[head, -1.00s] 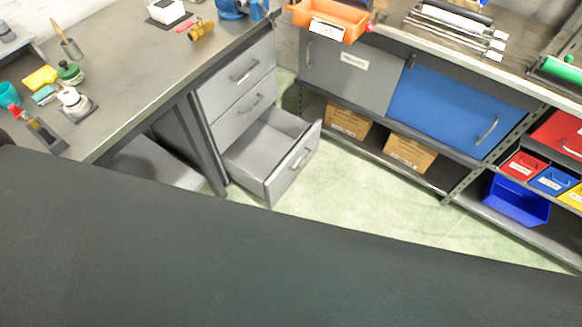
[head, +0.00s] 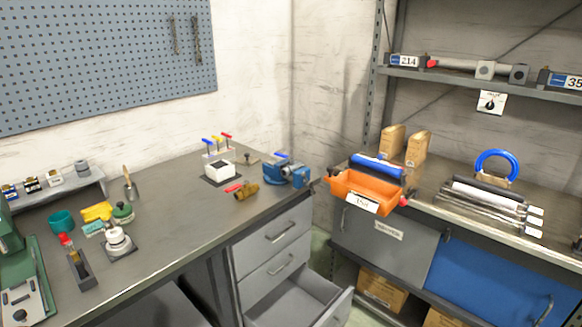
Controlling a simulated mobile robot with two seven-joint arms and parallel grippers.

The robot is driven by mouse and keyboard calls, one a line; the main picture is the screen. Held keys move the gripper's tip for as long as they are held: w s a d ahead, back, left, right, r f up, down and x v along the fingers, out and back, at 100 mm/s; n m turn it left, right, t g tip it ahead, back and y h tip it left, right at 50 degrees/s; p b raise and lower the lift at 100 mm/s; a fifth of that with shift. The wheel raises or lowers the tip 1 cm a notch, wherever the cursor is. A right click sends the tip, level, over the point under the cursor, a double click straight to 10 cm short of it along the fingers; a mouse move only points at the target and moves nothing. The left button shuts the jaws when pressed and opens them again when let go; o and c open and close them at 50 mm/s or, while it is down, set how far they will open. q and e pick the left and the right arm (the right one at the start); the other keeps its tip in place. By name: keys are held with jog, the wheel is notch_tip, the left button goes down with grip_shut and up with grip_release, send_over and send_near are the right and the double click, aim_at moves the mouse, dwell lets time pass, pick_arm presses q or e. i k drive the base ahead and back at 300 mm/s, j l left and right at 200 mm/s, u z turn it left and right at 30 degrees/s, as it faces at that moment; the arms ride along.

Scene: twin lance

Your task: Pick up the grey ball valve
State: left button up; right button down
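I cannot pick out a grey ball valve for certain. A grey pipe-like piece with a red end and square fittings (head: 475,68) lies on the upper shelf at the right; I cannot tell whether it is the valve. A brass valve (head: 246,191) with a red handle lies on the left workbench, left of a blue vise (head: 288,174). Neither of my grippers is in view.
The left workbench (head: 180,235) has free room in its middle. Its bottom drawer (head: 295,300) stands open. An orange bin (head: 366,186) sits at the right bench's front edge, left of several metal rods (head: 490,207). A blue ring (head: 497,157) stands behind them.

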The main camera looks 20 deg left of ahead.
aim_at(286, 172)
jog(key=i+l+u, duration=0.1)
jog(key=u, duration=0.4)
jog(key=i+l+u, duration=0.15)
jog(key=u, duration=0.35)
jog(key=i+l+u, duration=0.15)
jog(key=l, duration=0.15)
jog(key=i+l+u, duration=0.3)
jog(key=l, duration=0.25)
jog(key=i+l, duration=0.15)
jog(key=l, duration=0.25)
jog(key=i+l, duration=0.1)
jog(key=l, duration=0.3)
jog(key=i+l+u, duration=0.1)
jog(key=l, duration=0.35)
jog(key=i+l, duration=0.15)
jog(key=l, duration=0.25)
